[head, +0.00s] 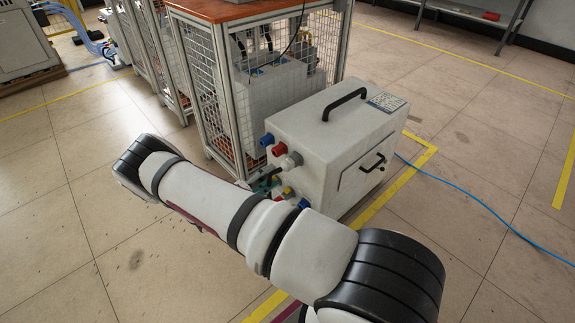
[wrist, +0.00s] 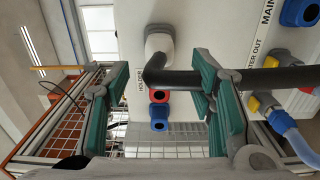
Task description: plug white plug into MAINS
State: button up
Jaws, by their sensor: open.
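The white plug (wrist: 160,42) sits at the spot labelled HOLDER on the white heater box's panel (wrist: 215,25) in the wrist view. A thick black cable (wrist: 275,78) bends from it and runs right, passing behind one finger. The blue MAINS socket (wrist: 298,12) is at the top right, cut by the frame edge. My gripper (wrist: 155,105) is open, its teal fingers apart, with nothing seen between the pads; the plug lies beyond the fingertips. In the head view, the box (head: 335,140) stands on the floor and my arm mostly hides the gripper.
Red (wrist: 159,96) and blue (wrist: 158,118) connectors project from the panel. Yellow-handled valves with a blue hose (wrist: 298,145) lie at right. A mesh cage (head: 210,90) stands close behind the box. A blue cable (head: 480,200) crosses the floor. Floor at left is clear.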

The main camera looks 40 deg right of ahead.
aim_at(281, 169)
jog(key=shift+w+d, duration=0.15)
jog(key=shift+d, duration=3.55)
jog(key=shift+b, duration=0.3)
grip_shut()
jog(key=shift+a, duration=0.15)
jog(key=shift+a, duration=2.9)
